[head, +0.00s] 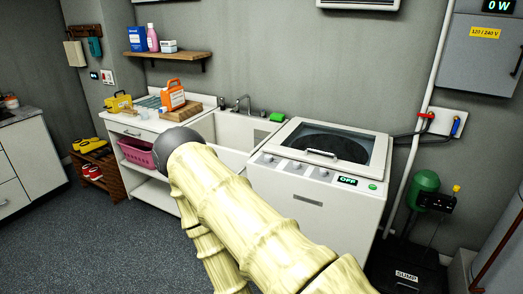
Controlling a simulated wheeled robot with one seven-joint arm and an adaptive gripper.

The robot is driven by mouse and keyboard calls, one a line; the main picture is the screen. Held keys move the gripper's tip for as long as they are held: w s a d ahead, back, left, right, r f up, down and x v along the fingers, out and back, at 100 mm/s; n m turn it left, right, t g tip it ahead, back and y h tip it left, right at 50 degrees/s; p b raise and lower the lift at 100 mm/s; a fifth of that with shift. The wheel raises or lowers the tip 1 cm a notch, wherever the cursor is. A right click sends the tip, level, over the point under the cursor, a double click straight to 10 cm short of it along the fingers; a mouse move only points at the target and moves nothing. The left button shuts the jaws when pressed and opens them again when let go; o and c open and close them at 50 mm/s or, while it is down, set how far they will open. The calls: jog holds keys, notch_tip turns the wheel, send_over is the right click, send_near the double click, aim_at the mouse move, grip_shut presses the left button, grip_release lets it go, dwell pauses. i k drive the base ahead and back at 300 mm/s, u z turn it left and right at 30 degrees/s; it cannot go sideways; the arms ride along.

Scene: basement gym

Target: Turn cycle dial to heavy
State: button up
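A white top-loading washer (306,208) stands right of centre in the head view, against the back wall. Its dark glass lid (337,143) is shut. Along its sloped front panel sit a left knob (269,158), a middle knob (296,166) and a right knob (323,173). Their labels and pointer settings are too small to read, so I cannot tell which is the cycle dial. A small display (347,181) right of the knobs reads OFF, with a green button (373,187) beside it. My pale, bamboo-like arm crosses the foreground left of and below the washer. My gripper is not in view.
A sink (240,131) with a green sponge (277,117) adjoins the washer's left side. Left of it, a white counter (150,124) holds an orange jug (172,95). A sump unit (407,274) stands at the right. Open carpet (120,240) lies at front left.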

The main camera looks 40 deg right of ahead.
aim_at(268, 158)
jog(key=z, duration=0.45)
jog(key=i, duration=0.8)
jog(key=z, duration=0.65)
